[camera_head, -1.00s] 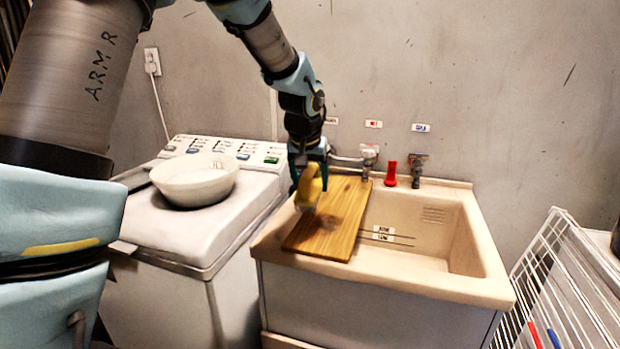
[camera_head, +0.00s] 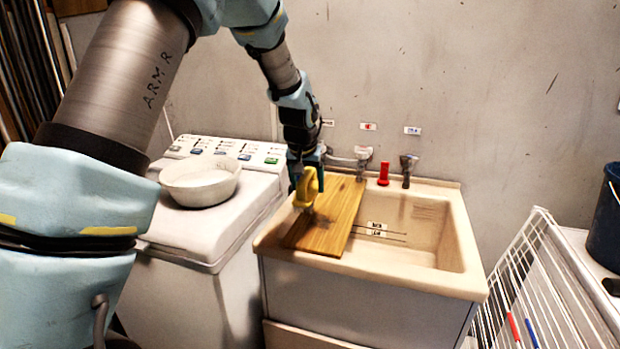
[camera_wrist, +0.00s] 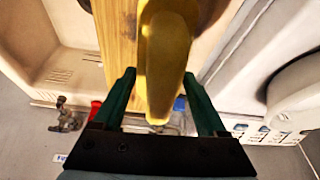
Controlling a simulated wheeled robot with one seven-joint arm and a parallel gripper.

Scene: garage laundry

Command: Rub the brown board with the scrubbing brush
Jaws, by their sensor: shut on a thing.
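The brown wooden board (camera_head: 335,228) lies across the left part of the sink; it also shows in the wrist view (camera_wrist: 116,30). My gripper (camera_head: 308,172) is over the board's left side. It is shut on the yellow scrubbing brush (camera_head: 307,190), which shows large between the green fingers (camera_wrist: 160,95) in the wrist view as a yellow handle (camera_wrist: 165,60). The brush's lower end is at or just above the board; I cannot tell whether it touches, as its underside is hidden.
The beige sink (camera_head: 460,240) has an open basin right of the board. Taps (camera_head: 363,158) and a red object (camera_head: 384,173) stand at its back edge. A white washing machine (camera_head: 200,232) with a bowl (camera_head: 200,180) is at left. A white wire rack (camera_head: 540,285) stands at right.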

